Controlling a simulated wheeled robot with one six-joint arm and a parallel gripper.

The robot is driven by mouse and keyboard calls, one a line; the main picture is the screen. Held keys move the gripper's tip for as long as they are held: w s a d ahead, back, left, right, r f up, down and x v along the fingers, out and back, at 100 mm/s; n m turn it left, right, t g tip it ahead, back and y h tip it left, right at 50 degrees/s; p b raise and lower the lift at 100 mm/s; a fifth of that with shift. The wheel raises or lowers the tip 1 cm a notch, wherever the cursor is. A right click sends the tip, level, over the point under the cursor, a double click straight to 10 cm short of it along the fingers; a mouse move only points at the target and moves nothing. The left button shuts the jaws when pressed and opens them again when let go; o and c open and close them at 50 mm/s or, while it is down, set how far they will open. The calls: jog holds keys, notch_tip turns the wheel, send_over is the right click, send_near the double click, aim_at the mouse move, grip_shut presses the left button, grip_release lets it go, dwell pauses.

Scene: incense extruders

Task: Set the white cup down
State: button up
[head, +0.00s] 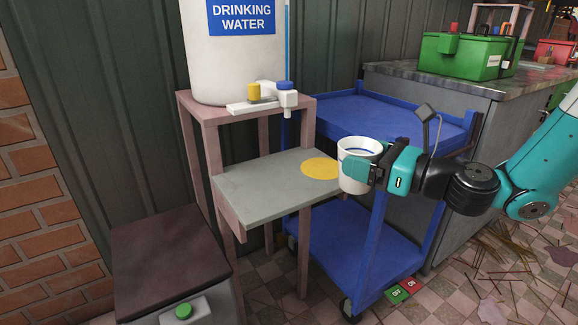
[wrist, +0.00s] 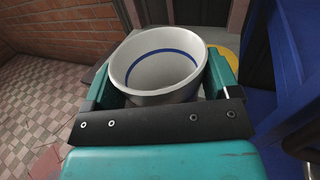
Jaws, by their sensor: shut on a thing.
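The white cup (head: 352,182) has a blue line inside its rim and looks upright. My gripper (head: 362,172) is shut on it from the right, with one teal finger across its near side. In the wrist view the cup (wrist: 143,88) sits between the two fingers of my gripper (wrist: 160,85), and its inside looks empty. In the head view the cup appears at the right end of the grey shelf (head: 250,195), just right of the yellow disc (head: 320,168). I cannot tell whether its base touches anything.
A white drinking water tank (head: 225,75) with a tap (head: 287,98) stands above the shelf. A blue cart (head: 385,115) is behind and right of the cup. A dark-topped box (head: 168,255) stands at lower left. The grey shelf's left part is clear.

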jog(key=b+x, duration=0.2)
jog(key=x, duration=1.4)
jog(key=shift+w+a+f, duration=0.1)
jog(key=shift+a+f, duration=0.05)
jog(key=shift+a, duration=0.15)
notch_tip(320, 180, down, 3)
jog(key=shift+d+f+b, duration=0.1)
jog(key=shift+b, duration=0.75)
